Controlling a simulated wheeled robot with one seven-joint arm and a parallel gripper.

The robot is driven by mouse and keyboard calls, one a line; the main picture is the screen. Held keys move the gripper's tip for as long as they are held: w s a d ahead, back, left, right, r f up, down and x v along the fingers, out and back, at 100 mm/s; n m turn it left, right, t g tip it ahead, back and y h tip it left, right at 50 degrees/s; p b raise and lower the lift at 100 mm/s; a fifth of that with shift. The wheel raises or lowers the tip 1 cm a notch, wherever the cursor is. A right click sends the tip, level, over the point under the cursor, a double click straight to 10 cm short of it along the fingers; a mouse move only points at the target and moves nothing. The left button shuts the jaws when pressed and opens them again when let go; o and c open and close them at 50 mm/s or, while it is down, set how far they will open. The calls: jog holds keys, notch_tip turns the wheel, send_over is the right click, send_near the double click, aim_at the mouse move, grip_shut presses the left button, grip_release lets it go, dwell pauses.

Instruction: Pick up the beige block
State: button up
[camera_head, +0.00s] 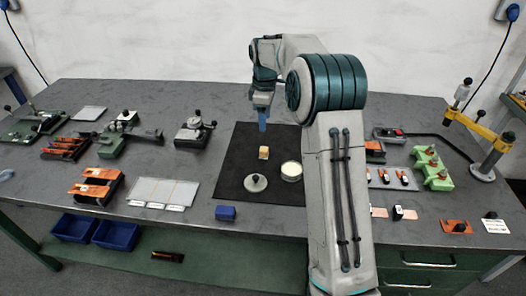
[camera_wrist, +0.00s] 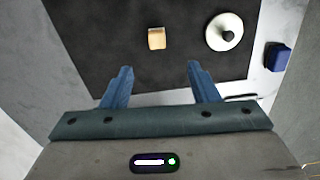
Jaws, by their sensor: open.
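The beige block (camera_head: 264,153) is a small tan cube on the black mat (camera_head: 237,152), near the mat's middle. In the wrist view the beige block (camera_wrist: 156,39) lies beyond my fingertips, between their lines and a little left of centre. My gripper (camera_head: 262,126) hangs above the back part of the mat in the head view. In the wrist view my gripper (camera_wrist: 160,66) has its two blue fingers spread apart with nothing between them. The block is apart from the fingers.
A blue block (camera_head: 225,213) sits by the front edge. Orange and green fixtures (camera_head: 97,186) stand left; a yellow clamp stand (camera_head: 484,130) stands right. The mat around the beige block is clear.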

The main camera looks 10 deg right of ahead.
send_over(264, 148)
jog(key=f, duration=0.8)
jog(key=shift+s, duration=0.3)
jog(key=shift+w+f+p, duration=0.2)
jog(key=shift+f+p, duration=0.7)
jog(key=shift+f, duration=2.2)
jog(key=shift+c, duration=0.3)
jog(key=c, duration=1)
